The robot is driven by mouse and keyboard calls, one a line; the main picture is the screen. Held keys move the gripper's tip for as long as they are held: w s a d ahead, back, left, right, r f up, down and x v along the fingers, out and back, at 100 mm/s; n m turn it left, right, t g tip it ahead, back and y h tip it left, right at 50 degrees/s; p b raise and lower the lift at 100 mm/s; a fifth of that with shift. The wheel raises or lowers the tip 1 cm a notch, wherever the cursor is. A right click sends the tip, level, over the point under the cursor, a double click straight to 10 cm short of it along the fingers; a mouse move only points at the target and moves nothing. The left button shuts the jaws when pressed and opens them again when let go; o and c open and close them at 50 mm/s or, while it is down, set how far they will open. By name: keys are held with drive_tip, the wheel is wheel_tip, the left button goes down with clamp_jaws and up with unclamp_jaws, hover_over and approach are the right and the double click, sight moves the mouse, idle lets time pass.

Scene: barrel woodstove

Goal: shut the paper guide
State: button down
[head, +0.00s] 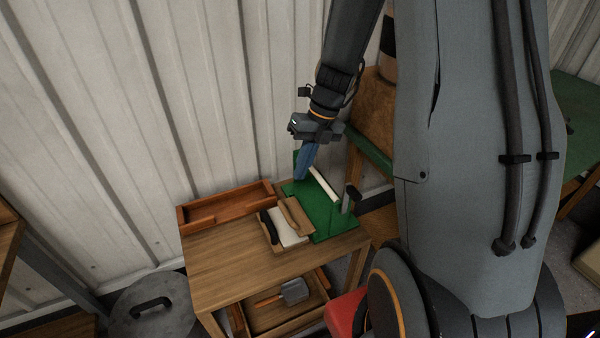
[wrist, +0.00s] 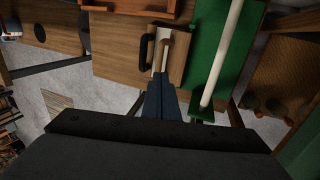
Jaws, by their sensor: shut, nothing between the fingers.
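A green board (head: 322,212) with a long pale bar (head: 323,185) and a dark upright lever (head: 350,197) stands at the right end of the wooden table. The bar also shows in the wrist view (wrist: 222,55). I cannot tell for certain which part is the paper guide. Left of the board is a tan tray (head: 283,246) with a white sheet (head: 287,229), a tan piece and a dark handle; it shows in the wrist view too (wrist: 175,62). My gripper (head: 302,177) is shut and empty, pointing down above the board's back left; its blue fingers show in the wrist view (wrist: 161,78).
A reddish wooden tray (head: 225,207) lies at the table's back left. The table's front left (head: 215,265) is bare. An open drawer (head: 265,320) below holds a small shovel (head: 293,290). A corrugated wall (head: 130,120) stands close behind, and a brown sack-like object (head: 367,115) stands right of the gripper.

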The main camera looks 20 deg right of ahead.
sight(286, 210)
drive_tip(key=x, duration=1.1)
drive_tip(key=shift+f, duration=0.25)
